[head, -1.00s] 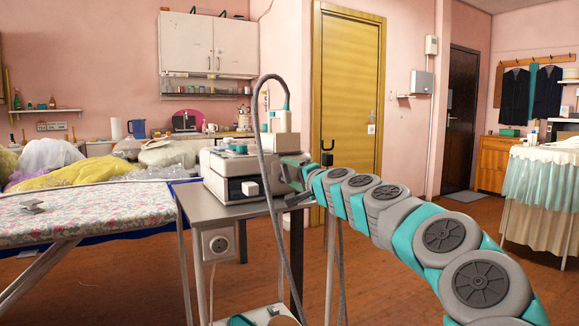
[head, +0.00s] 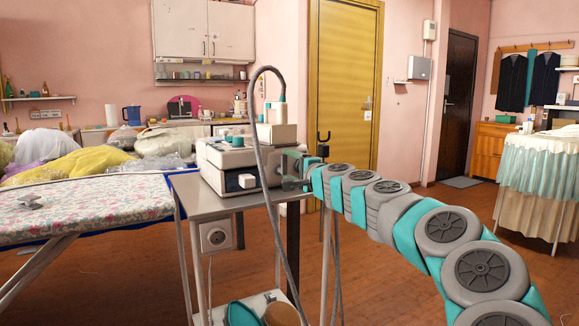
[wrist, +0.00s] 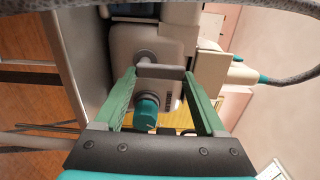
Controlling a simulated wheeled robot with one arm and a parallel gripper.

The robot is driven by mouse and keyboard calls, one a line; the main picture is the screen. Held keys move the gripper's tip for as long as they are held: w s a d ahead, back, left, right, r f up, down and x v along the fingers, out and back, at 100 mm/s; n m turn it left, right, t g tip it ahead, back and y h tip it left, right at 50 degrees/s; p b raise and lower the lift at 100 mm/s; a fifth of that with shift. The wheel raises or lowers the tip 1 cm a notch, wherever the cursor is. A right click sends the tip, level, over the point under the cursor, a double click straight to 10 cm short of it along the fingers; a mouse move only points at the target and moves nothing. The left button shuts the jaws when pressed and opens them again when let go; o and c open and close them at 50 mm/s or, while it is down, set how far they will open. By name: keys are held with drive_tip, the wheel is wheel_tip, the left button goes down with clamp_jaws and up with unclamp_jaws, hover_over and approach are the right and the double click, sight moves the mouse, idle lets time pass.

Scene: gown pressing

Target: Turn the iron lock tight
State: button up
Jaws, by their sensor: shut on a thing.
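A white and grey steam station (head: 222,168) with teal knobs stands on a grey metal stand. My gripper (head: 290,168) is at its right side, level with the box. In the wrist view, my gripper's green fingers (wrist: 161,73) are shut on a grey bar, which looks like the iron lock (wrist: 158,72). The bar lies crosswise between the fingertips, in front of a pale housing with a round grey shaft. A teal knob (wrist: 147,110) sits between the fingers, nearer to the palm. The head view does not show the lock clearly.
A grey hose (head: 262,130) loops up in front of the station and hangs down close to my gripper. An ironing board (head: 80,210) with a floral cover stands at left. Open floor (head: 400,270) lies to the right.

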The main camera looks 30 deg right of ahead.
drive_tip(key=o, duration=1.3)
drive_tip(key=shift+s+d+b, duration=0.15)
drive_tip(key=shift+s+b, duration=0.3)
drive_tip(key=shift+s, duration=3.45)
